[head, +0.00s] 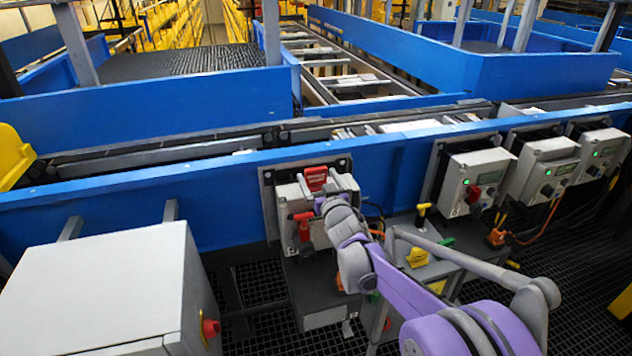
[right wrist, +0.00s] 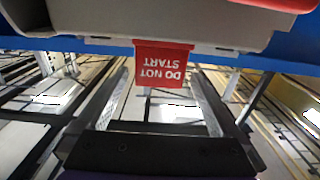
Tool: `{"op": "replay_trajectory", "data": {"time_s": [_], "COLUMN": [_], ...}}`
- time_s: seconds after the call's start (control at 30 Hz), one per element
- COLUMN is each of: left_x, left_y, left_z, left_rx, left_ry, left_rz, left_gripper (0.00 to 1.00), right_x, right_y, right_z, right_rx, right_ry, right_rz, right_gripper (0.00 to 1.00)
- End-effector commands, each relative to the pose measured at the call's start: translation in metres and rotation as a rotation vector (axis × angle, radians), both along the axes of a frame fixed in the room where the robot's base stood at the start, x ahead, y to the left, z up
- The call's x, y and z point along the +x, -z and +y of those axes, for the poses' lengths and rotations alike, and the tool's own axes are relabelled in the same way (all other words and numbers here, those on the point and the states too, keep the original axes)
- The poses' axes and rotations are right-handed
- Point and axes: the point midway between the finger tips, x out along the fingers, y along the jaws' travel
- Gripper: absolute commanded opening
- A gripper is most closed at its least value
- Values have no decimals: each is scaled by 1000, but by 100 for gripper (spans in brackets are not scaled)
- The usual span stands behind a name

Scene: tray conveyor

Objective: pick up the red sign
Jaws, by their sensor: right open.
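The red sign (head: 315,178) stands at the top edge of a grey control box on the blue conveyor rail, in the middle of the head view. In the right wrist view the red sign (right wrist: 162,64) shows large, with its white "DO NOT START" lettering upside down. My right gripper (head: 322,202) is in front of that box, just below the sign in the head view, where its fingers are hard to make out. In the right wrist view my right gripper (right wrist: 160,75) is open, its two fingers on either side of the sign, with visible gaps. My left gripper is not in view.
The grey control box (head: 287,200) carries a red handle (head: 303,228) close to my gripper. More control boxes (head: 474,180) line the blue rail (head: 150,187) at right. A large grey cabinet (head: 95,285) stands at front left. Dark grating covers the floor.

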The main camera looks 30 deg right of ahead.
Motion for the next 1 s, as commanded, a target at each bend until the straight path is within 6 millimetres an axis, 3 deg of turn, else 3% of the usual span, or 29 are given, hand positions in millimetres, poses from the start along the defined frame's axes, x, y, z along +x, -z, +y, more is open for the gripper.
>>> {"op": "replay_trajectory", "data": {"time_s": [0.2, 0.43, 0.9, 1.0], "left_x": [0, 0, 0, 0], "left_y": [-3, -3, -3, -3], "left_z": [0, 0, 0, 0], "left_rx": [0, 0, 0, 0], "left_ry": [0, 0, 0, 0], "left_rz": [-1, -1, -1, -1], "left_gripper": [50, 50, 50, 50], "right_x": [23, 24, 24, 24], "right_y": [-1, 0, 0, -1], "right_z": [-6, -6, -6, -6], "right_rx": [1, 1, 1, 1], "right_ry": [0, 0, 1, 0], "right_rz": [0, 0, 1, 0], "right_gripper": [100, 100, 15, 14]}}
